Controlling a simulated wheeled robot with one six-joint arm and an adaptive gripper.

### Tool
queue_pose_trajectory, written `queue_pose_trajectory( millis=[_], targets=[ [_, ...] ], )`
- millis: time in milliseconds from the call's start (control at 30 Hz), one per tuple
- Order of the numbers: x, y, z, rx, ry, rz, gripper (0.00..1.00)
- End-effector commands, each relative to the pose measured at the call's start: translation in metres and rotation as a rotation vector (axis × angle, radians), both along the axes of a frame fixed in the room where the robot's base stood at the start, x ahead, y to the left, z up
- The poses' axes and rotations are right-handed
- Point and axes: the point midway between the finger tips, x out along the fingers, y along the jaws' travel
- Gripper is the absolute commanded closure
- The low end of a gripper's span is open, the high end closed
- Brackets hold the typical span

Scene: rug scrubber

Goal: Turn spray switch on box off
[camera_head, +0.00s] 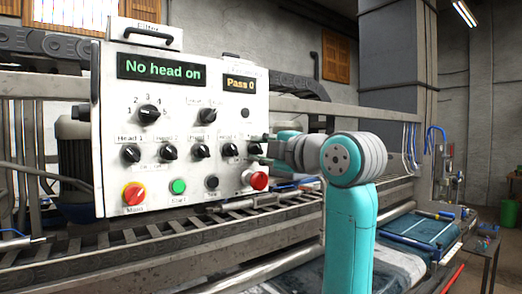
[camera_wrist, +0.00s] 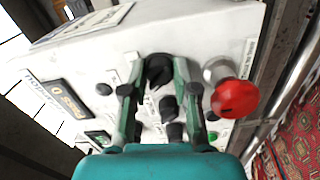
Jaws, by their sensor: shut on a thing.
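The white control box (camera_head: 190,100) fills the left half of the head view. My gripper (camera_head: 263,150) is at its right edge, at the right end of a row of black rotary switches. In the wrist view my gripper (camera_wrist: 155,85) has its fingers on either side of a black switch knob (camera_wrist: 158,70), shut on it. No readable label shows which switch this is, and the fingers partly hide it in the head view. The knob's pointer direction is hard to tell.
A red push button (camera_wrist: 235,98) sticks out close beside my gripper in the wrist view. The row's Head 1 knob (camera_head: 131,154) is at the left. Below are a red-yellow main switch (camera_head: 133,194) and a green start button (camera_head: 178,187). The display (camera_head: 162,69) reads "No head on".

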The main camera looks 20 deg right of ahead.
Motion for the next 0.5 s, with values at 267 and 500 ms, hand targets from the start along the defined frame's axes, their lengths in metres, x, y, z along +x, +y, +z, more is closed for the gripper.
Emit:
queue_pose_trajectory(
  millis=[267, 500],
  targets=[
    [0.0001, 0.0005, -0.0009, -0.001, 0.003, 0.001, 0.46],
    [-0.0005, 0.0000, -0.0005, 0.001, 0.001, 0.001, 0.46]
  ],
)
